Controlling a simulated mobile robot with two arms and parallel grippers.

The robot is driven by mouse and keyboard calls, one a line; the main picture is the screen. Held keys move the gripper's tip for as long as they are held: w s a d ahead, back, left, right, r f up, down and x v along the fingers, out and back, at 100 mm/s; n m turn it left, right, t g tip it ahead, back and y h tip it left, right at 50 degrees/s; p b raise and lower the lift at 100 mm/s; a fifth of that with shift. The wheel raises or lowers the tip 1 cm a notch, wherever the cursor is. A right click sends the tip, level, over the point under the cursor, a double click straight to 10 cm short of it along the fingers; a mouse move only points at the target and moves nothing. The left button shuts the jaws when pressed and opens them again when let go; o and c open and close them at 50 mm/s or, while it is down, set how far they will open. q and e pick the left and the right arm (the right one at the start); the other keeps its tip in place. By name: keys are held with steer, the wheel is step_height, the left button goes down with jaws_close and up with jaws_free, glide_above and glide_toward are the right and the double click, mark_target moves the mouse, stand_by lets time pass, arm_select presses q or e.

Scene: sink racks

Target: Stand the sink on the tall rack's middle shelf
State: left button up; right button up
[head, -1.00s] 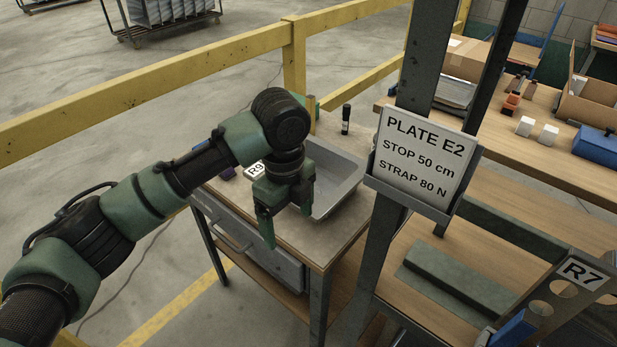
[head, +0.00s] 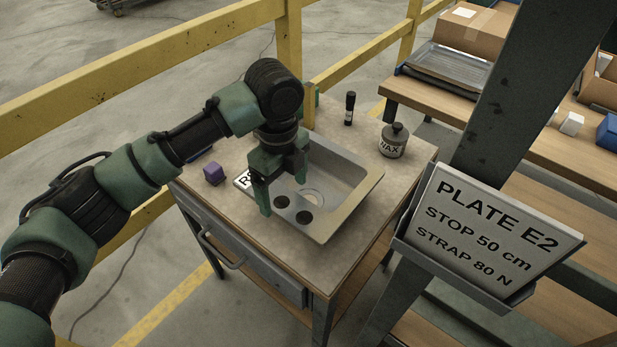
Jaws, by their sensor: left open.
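The sink (head: 352,203) is a grey rectangular basin lying face up on a small drawer table. It has a round drain and two dark holes in its near-left ledge. My left gripper (head: 284,198) is open and points down at that ledge, with nothing between its fingers; I cannot tell whether it touches. It hides part of the basin's left side. The dark post (head: 482,130) at right, bearing a plate sign (head: 490,232), seems to belong to a rack; its middle shelf cannot be made out. My right gripper is out of view.
A yellow rail (head: 130,88) runs behind. A wooden bench (head: 440,101) with a cardboard box (head: 478,28) is at upper right.

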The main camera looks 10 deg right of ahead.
mark_target(284, 199)
arm_select(q)
steer(key=shift+s+f, duration=0.2)
steer(key=shift+f, duration=0.3)
steer(key=shift+s+f, duration=0.2)
steer(key=shift+f, duration=0.25)
steer(key=f, duration=0.2)
steer(key=shift+w+a+f+p, duration=0.1)
steer(key=shift+w+f+p, duration=0.1)
steer(key=shift+f+p, duration=0.15)
steer(key=shift+f, duration=0.35)
jaws_close()
steer(key=shift+w, duration=0.1)
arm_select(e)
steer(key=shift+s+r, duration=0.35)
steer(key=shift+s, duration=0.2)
